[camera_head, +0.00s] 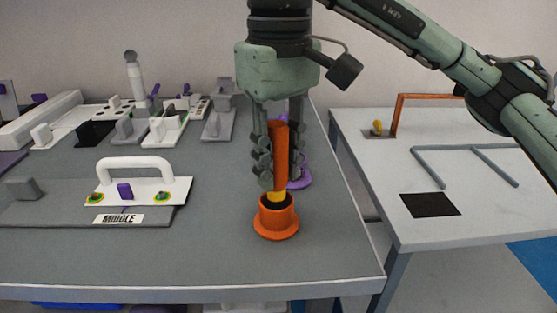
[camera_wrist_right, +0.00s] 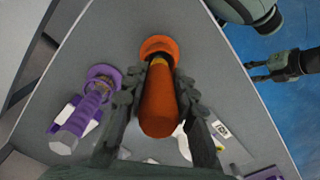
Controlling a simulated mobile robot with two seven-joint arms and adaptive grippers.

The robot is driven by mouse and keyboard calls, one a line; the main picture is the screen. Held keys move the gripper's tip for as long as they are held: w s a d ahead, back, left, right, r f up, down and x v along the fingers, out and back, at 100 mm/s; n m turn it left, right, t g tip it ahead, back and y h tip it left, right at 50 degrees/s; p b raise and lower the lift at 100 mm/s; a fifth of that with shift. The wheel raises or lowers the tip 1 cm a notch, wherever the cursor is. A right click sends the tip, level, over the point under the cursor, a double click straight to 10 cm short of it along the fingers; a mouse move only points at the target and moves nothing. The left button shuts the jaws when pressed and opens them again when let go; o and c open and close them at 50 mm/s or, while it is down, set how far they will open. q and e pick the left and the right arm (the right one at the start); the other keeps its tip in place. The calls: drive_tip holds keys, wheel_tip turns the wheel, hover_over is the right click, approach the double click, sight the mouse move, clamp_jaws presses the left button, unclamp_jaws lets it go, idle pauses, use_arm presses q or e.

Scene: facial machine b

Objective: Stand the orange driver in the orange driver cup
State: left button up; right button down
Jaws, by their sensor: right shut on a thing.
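The orange driver (camera_head: 281,150) is held upright, its yellow collar (camera_head: 279,196) at the lower end. My right gripper (camera_head: 279,175) is shut on its handle, which also shows between the fingers in the right wrist view (camera_wrist_right: 159,105). The orange driver cup (camera_head: 276,222) stands on the grey table directly below, also seen in the wrist view (camera_wrist_right: 158,43). The collar overlaps the cup's mouth; the driver's tip is hidden, and I cannot tell how deep it is. My left gripper (camera_wrist_right: 256,71) shows small at the upper right of the wrist view, its fingers apart and empty.
A purple cup (camera_head: 300,182) stands just behind the gripper; in the wrist view a purple driver (camera_wrist_right: 85,118) stands in it. A white-handled plate marked MIDDLE (camera_head: 135,188) lies to the left. A second table (camera_head: 440,230) is at right across a gap. The table's front is clear.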

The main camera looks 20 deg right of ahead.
drive_tip(key=shift+f, duration=0.3)
idle(0.4)
drive_tip(key=c, duration=1.1)
unclamp_jaws()
drive_tip(key=shift+c, duration=0.2)
wheel_tip(320, 180, up, 12)
drive_tip(key=shift+f, duration=0.1)
